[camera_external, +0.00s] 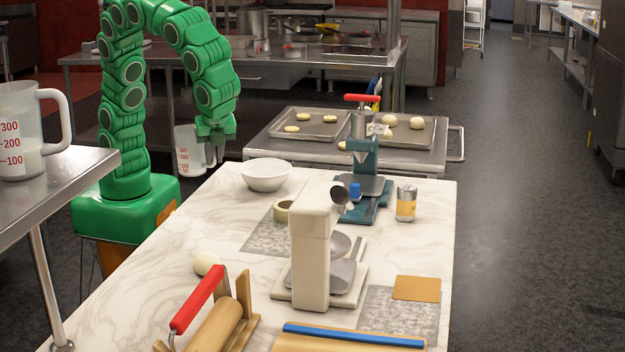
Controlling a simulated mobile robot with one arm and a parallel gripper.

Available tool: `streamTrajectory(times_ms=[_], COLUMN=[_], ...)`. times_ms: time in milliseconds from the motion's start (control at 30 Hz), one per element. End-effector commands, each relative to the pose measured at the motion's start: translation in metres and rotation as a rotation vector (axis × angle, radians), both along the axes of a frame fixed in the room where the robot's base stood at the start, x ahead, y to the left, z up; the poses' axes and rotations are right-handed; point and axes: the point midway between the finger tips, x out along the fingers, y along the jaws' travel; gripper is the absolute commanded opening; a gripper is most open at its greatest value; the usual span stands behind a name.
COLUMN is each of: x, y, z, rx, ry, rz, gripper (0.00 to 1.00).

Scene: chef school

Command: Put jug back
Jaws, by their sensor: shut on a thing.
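A small clear measuring jug (187,152) with red markings hangs upright at the far left corner of the marble table. My gripper (213,143) points down and is shut on the jug's handle side, at its right. The fingertips are small in this view, and the exact grip on the handle is hard to make out. The jug's base appears just beyond the table's left edge, not clearly resting on anything. A second, larger measuring jug (22,135) with red numbers and some pale content stands on a steel table (75,165) at the left.
Dough trays (300,133) stand behind. The marble's left side is mostly clear.

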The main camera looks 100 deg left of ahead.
Motion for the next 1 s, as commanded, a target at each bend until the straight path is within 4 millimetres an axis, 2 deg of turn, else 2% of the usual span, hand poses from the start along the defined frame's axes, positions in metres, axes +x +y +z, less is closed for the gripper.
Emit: streamTrajectory(times_ms=[33, 200, 367, 1000], x=[-0.008, -0.023, -0.024, 0.037], y=[-0.004, -0.009, -0.011, -0.040], z=[0.002, 0.006, 0.004, -0.027], rx=[-0.001, -0.001, 0.000, 0.001], ry=[-0.002, -0.002, 0.000, 0.002], rz=[-0.025, -0.076, -0.091, -0.090], gripper=[0.00, 0.00, 0.00, 0.00])
